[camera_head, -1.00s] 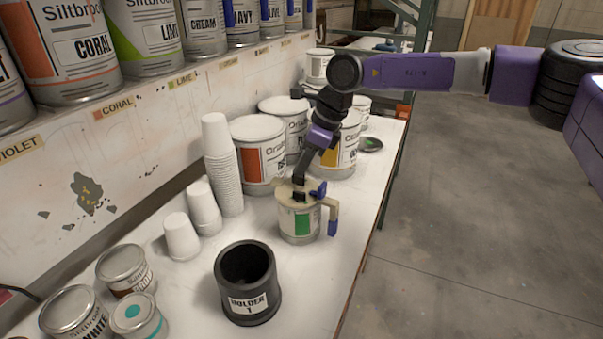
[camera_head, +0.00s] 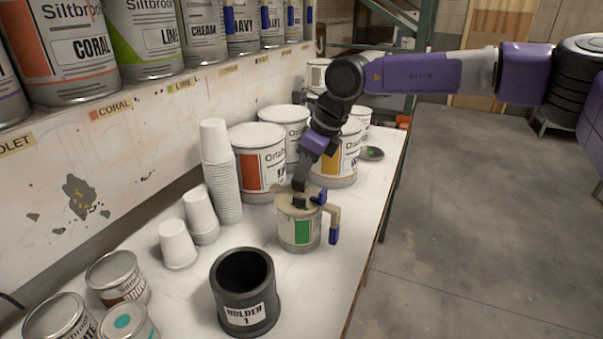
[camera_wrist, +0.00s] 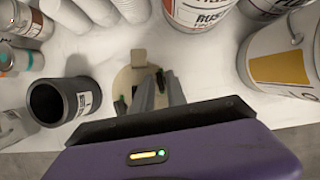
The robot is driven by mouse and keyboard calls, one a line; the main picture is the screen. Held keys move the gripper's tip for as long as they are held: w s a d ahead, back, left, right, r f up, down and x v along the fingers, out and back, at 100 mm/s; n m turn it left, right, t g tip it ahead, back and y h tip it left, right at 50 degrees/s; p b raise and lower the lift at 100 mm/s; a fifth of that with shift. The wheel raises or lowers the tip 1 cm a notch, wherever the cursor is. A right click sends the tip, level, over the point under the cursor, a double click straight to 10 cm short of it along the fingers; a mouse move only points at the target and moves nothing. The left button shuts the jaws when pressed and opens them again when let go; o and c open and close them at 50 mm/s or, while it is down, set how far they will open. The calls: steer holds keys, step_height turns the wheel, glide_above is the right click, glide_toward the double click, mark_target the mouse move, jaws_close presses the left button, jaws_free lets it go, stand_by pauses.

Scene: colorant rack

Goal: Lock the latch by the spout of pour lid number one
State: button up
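A small can with a green label (camera_head: 302,231) stands on the white bench and wears a beige pour lid (camera_head: 283,202). The lid has a blue piece (camera_head: 319,196) at its top and a handle (camera_head: 333,212) with a blue end on its right side. My gripper (camera_head: 299,200) points down at the lid's top, its fingertips at or just over it. In the wrist view the lid (camera_wrist: 124,82) shows beside and behind the fingers (camera_wrist: 158,90), with a beige tab (camera_wrist: 138,57) at its rim. The fingers are close together; whether they pinch a latch is hidden.
A black holder marked 1 (camera_head: 243,285) stands in front of the can. Stacked white cups (camera_head: 222,180) and large paint cans (camera_head: 258,160) stand behind it. Small tins (camera_head: 118,277) are at the front left. The bench edge is close on the right.

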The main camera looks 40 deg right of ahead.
steer(key=shift+r, duration=0.1)
steer(key=v, duration=0.7)
steer(key=shift+r+b, duration=0.25)
steer(key=shift+b, duration=0.2)
